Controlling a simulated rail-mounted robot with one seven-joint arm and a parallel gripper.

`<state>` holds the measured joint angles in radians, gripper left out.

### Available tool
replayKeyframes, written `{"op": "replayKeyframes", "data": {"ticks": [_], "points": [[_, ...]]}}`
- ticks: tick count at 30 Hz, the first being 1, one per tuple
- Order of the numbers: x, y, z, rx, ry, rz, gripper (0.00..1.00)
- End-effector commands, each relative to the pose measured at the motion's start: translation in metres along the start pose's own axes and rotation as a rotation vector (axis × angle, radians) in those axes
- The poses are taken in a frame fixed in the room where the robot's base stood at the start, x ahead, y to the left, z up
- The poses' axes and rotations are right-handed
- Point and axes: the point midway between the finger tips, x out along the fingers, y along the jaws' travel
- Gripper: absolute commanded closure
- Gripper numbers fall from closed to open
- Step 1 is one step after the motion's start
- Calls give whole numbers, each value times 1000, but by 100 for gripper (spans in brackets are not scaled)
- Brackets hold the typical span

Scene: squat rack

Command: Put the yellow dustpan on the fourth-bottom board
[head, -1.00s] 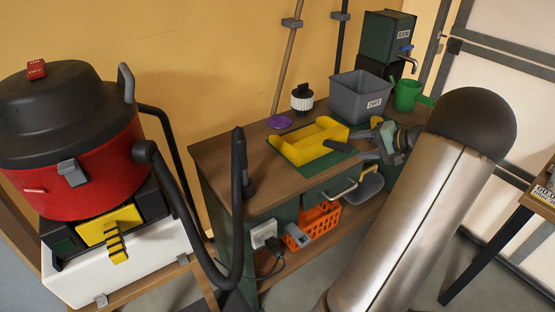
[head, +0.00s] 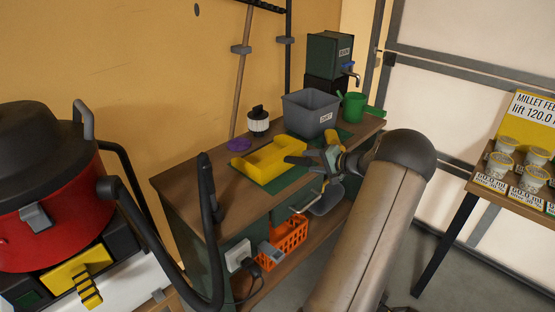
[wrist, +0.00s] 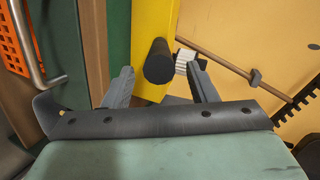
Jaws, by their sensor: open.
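The yellow dustpan (head: 276,158) lies on a green mat (head: 290,180) on top of the wooden workbench. My gripper (head: 291,160) is at the dustpan's right end, low over the bench top. In the wrist view the two grey fingers (wrist: 158,84) are apart. A dark round handle end (wrist: 159,61) shows between them, with the yellow of the dustpan (wrist: 149,22) behind it. I cannot tell whether either finger touches it. No board that I can identify as the fourth-bottom one shows in these views.
A grey bin (head: 309,114), a green mug (head: 353,107), a white-ribbed black-topped canister (head: 258,123) and a purple item (head: 238,145) stand around the dustpan. A red vacuum (head: 48,185) with its hose is at left.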

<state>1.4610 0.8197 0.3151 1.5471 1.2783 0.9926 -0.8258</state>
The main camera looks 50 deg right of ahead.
Motion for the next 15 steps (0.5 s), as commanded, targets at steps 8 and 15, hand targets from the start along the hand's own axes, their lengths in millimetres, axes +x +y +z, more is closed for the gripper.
{"op": "replayKeyframes", "data": {"ticks": [8, 15], "points": [[23, -1, 3, 2, -3, -1, 48], [53, 0, 3, 0, -1, 1, 48]]}}
